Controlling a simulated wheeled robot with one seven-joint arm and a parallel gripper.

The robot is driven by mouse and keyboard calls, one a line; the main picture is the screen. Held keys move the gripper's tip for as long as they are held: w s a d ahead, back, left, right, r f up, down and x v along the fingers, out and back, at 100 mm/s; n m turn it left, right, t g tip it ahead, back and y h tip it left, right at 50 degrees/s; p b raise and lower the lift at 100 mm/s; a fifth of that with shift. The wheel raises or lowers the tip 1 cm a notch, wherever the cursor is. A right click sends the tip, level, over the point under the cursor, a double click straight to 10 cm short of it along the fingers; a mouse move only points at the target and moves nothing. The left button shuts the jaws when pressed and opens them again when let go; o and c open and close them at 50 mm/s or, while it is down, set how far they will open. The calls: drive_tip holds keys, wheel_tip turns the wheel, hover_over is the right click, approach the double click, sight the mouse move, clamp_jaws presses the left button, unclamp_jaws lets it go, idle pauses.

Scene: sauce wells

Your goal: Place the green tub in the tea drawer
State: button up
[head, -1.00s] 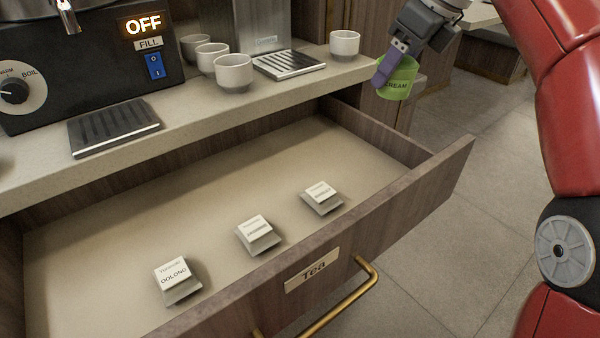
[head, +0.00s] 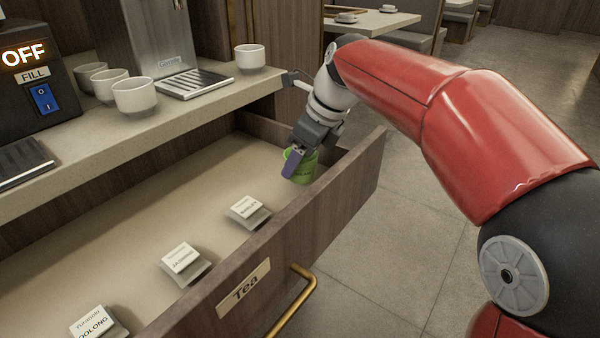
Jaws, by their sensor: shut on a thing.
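The green tub (head: 304,171) is in my gripper (head: 296,163), at the right end of the open tea drawer (head: 335,200). One purple finger shows against the tub's near left side; the other finger is hidden. The tub appears to be inside or just over the drawer, near its right wall. I cannot tell whether its base touches the drawer floor. The drawer front bears a label reading "Tea" (head: 243,288).
Several tea boxes on grey stands sit along the drawer's front, the nearest to the tub being one white box (head: 246,207). The drawer floor behind them is clear. White cups (head: 135,97) and a drip tray (head: 194,84) stand on the counter above. A brass handle (head: 294,300) juts from the front.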

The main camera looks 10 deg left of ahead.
sight(300, 171)
drive_tip(key=shift+f, duration=1.75)
drive_tip(key=shift+f, duration=0.1)
drive_tip(key=o, duration=1)
drive_tip(key=p+v, duration=0.1)
drive_tip(key=v, duration=1.1)
